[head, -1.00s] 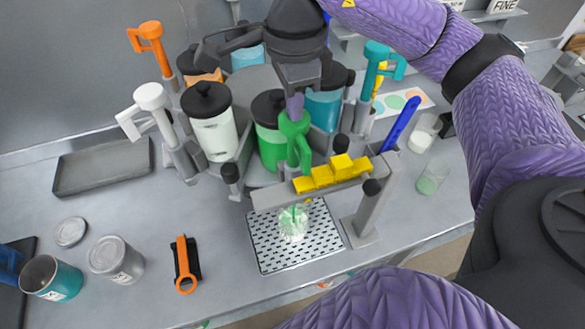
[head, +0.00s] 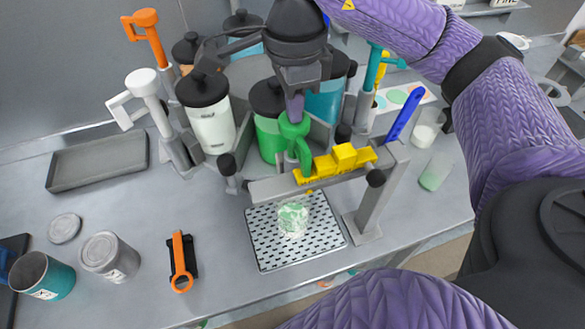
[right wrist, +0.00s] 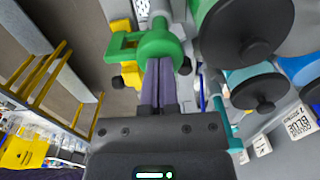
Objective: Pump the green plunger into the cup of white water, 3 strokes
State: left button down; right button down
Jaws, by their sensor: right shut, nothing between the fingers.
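The green plunger (head: 293,130) stands on the pump of the canister with green liquid (head: 268,135), its spout handle pointing toward the front. My right gripper (head: 295,108) is shut and empty, its fingertips pressed on top of the green plunger from above. In the right wrist view the shut fingers (right wrist: 160,70) meet the green plunger head (right wrist: 157,45). The cup (head: 292,222) stands on the perforated drip tray (head: 270,253) below the yellow-topped bar; its contents look pale with green on the surface. My left gripper is out of view.
White (head: 143,84) and orange (head: 146,22) plungers stand on the same carousel. A grey bar with a yellow stepped piece (head: 335,163) crosses above the cup. An orange-handled tool (head: 181,260), cans and an empty grey tray (head: 98,163) lie on the left.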

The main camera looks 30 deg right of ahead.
jog(key=shift+r+p, duration=2.75)
jog(key=shift+r, duration=0.65)
jog(key=shift+f, duration=0.1)
notch_tip(320, 180, up, 6)
jog(key=p, duration=0.5)
